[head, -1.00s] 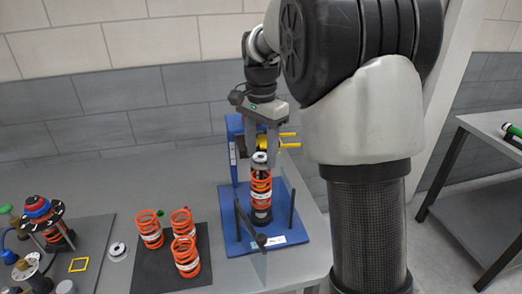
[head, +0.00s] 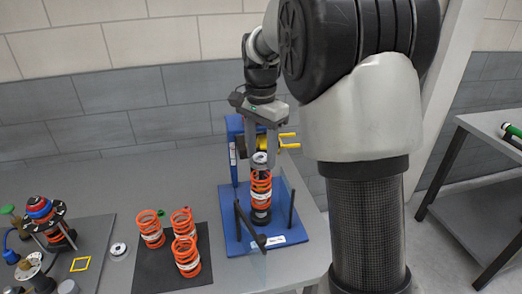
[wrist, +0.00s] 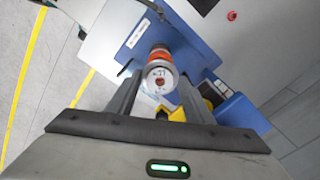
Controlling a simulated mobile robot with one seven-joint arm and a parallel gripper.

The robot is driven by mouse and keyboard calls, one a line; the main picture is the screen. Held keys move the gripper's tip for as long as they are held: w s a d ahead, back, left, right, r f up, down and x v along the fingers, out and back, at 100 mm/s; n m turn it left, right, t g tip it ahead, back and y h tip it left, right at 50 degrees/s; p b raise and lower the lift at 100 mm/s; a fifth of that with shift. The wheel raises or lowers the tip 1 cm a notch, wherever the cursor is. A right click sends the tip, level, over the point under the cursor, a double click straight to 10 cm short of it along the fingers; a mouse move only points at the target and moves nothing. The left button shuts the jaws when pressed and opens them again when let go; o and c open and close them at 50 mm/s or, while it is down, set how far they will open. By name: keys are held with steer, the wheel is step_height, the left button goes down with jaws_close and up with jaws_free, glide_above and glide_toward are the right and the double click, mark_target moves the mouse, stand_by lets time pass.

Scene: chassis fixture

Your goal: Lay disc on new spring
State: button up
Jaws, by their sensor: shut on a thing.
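An orange coil spring (head: 261,186) with a white label band stands upright in the blue fixture (head: 229,222). It also shows in the wrist view (wrist: 159,53), mostly behind the disc. The disc (head: 260,158), pale grey with a hole in its middle, is at the top of this spring; it faces me in the wrist view (wrist: 159,78). My gripper (head: 260,162) points down over the fixture, shut on the disc with one finger on each side. Whether the disc touches the spring's top coil I cannot tell.
Several orange springs (head: 186,257) stand on a dark mat (head: 147,278) left of the fixture. A small silver ring (head: 118,251) lies beside it. A strut assembly (head: 43,214) stands far left. The fixture has dark upright posts (head: 291,210) and a yellow-handled part (head: 288,140).

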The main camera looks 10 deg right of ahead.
steer(key=shift+f+b, duration=0.7)
steer(key=shift+f, duration=0.5)
steer(key=shift+p, duration=0.45)
steer(key=shift+f, duration=0.5)
steer(key=shift+f, duration=0.15)
stand_by(1.3)
steer(key=o, duration=1.2)
